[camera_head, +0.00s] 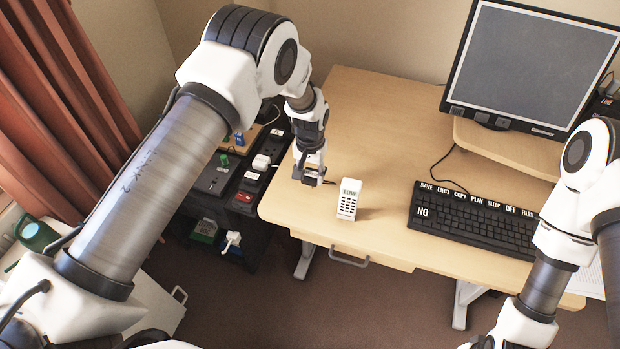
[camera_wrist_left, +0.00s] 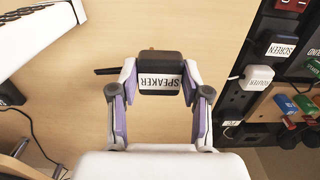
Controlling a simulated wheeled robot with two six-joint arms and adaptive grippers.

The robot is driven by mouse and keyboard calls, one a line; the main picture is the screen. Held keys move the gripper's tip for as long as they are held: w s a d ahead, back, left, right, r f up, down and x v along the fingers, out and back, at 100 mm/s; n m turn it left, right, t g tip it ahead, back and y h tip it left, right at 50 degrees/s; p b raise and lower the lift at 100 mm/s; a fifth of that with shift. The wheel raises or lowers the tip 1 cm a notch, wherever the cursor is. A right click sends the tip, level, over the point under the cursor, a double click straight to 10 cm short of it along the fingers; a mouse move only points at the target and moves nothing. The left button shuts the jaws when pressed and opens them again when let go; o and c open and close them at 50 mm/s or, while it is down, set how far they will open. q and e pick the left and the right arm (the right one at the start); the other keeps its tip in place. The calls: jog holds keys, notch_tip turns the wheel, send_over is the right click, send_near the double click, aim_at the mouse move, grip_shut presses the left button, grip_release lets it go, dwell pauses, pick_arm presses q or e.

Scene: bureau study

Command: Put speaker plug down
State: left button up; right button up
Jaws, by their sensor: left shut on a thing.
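The speaker plug (camera_wrist_left: 160,75) is a black block with a white SPEAKER label, seen in the left wrist view. My left gripper (camera_wrist_left: 158,88) is shut on it, one finger at each side. In the head view my left gripper (camera_head: 309,178) is over the left part of the desk (camera_head: 385,110), left of the white phone. The plug there is small and dark at the fingertips. I cannot tell whether it touches the desk top.
A white phone (camera_head: 348,199) stands close to the right of the left gripper. A black keyboard (camera_head: 475,218) and a monitor (camera_head: 535,65) are farther right. A dark unit with sockets and labelled plugs (camera_head: 225,175) is left of the desk. Bare desk lies behind the phone.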

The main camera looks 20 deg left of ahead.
aim_at(310, 176)
pick_arm(q)
jog(key=f, duration=0.2)
jog(key=shift+s+f+p, duration=0.2)
jog(key=shift+f+p, duration=0.1)
jog(key=shift+f, duration=0.25)
jog(key=o, duration=0.7)
jog(key=shift+f, duration=0.1)
jog(key=o, duration=0.4)
